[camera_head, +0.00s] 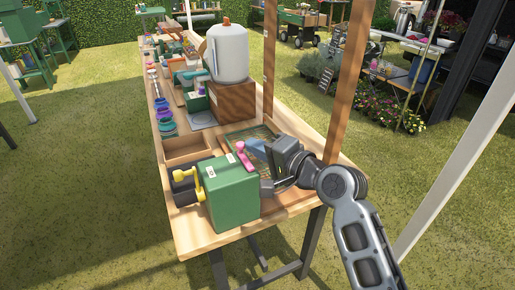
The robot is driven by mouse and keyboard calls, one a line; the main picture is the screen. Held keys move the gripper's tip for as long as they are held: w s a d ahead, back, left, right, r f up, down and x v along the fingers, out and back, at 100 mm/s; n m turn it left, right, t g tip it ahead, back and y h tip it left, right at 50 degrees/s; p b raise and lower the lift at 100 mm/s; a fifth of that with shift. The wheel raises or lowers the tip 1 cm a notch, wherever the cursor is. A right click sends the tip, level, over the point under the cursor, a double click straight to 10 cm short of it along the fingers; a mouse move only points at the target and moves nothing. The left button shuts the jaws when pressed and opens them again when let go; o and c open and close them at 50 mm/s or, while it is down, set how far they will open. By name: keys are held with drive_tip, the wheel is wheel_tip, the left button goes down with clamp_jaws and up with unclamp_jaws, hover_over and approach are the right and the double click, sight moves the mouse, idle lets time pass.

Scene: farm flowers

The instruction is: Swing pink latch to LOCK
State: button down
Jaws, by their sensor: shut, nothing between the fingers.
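A green box (229,194) stands near the front end of the wooden table. A pink latch (243,157) with a rounded head sits at the box's top right edge, slanting down to the right. The LOCK mark cannot be read at this size. My gripper (266,187) is at the right side of the green box, just below and right of the pink latch. It looks shut, with nothing held. The fingertips are small and partly hidden, so I cannot tell whether they touch the box.
A yellow handle (199,184) is on the box's left side. A wooden tray (186,148) lies behind it. A white tank (228,53) stands on a brown block (232,101) farther back. A wooden post (349,80) rises close behind my arm. Open grass lies left of the table.

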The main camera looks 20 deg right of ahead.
sight(242, 158)
drive_tip(key=shift+w+a+f+n+g+y+b, duration=0.1)
drive_tip(key=shift+w+n+g+y+b, duration=0.1)
drive_tip(key=shift+n+g+y+b, duration=0.5)
drive_tip(key=n+g+y+b, duration=0.1)
drive_tip(key=y, duration=0.1)
drive_tip(key=n+g+y+b, duration=0.1)
drive_tip(key=n+y, duration=0.1)
drive_tip(key=a+n+g+y+b, duration=0.1)
drive_tip(key=shift+w+n+g+y, duration=0.3)
drive_tip(key=shift+w+n+y, duration=0.1)
drive_tip(key=n+g+y, duration=0.1)
drive_tip(key=a+n+g+y, duration=0.1)
drive_tip(key=g, duration=0.1)
drive_tip(key=shift+a+n+g, duration=0.1)
drive_tip(key=shift+n+g, duration=0.2)
drive_tip(key=shift+n, duration=0.1)
drive_tip(key=shift+a+r, duration=0.15)
drive_tip(key=shift+r, duration=0.05)
drive_tip(key=shift+a+p, duration=0.35)
idle(0.3)
drive_tip(key=v, duration=0.8)
drive_tip(key=shift+d+b, duration=0.35)
drive_tip(key=shift+b, duration=0.05)
